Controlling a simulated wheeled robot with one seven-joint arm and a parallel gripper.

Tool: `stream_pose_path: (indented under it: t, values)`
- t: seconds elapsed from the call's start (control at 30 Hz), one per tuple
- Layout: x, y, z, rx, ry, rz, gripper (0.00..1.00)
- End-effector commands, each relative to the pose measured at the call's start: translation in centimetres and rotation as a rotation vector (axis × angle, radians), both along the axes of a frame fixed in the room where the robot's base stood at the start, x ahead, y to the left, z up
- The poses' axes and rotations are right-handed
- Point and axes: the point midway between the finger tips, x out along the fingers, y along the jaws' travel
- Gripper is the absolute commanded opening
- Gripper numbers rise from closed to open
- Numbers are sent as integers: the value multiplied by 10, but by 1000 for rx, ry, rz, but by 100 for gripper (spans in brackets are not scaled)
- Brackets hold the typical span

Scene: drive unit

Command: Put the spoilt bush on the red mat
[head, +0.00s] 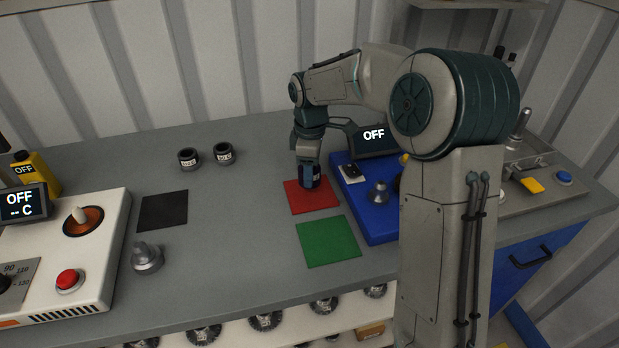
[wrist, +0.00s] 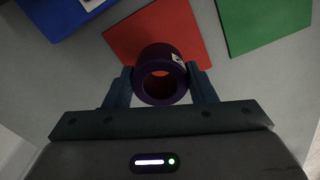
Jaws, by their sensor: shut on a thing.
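My gripper (wrist: 161,88) is shut on a dark purple-blue bush (wrist: 163,58), a short hollow ring with a small white label on its side. In the head view the bush (head: 311,178) is under my gripper (head: 309,172), over the red mat (head: 312,204). In the wrist view the red mat (wrist: 125,32) shows behind the bush and through its hole. I cannot tell whether the bush touches the mat.
A green mat (head: 328,241) lies in front of the red one, and a black mat (head: 163,211) to the left. Two dark bushes (head: 188,158) (head: 223,153) stand at the back. A blue unit (head: 376,222) is close on the right. A white heater panel (head: 104,240) stands left.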

Motion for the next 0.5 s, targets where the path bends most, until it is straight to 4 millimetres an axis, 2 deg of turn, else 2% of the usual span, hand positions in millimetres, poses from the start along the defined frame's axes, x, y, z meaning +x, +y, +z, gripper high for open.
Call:
stream_pose_path:
  t: [0.23,0.5]
  values:
    - [-1,0,-32,0,1,2,30]
    - [0,0,-34,1,-1,1,30]
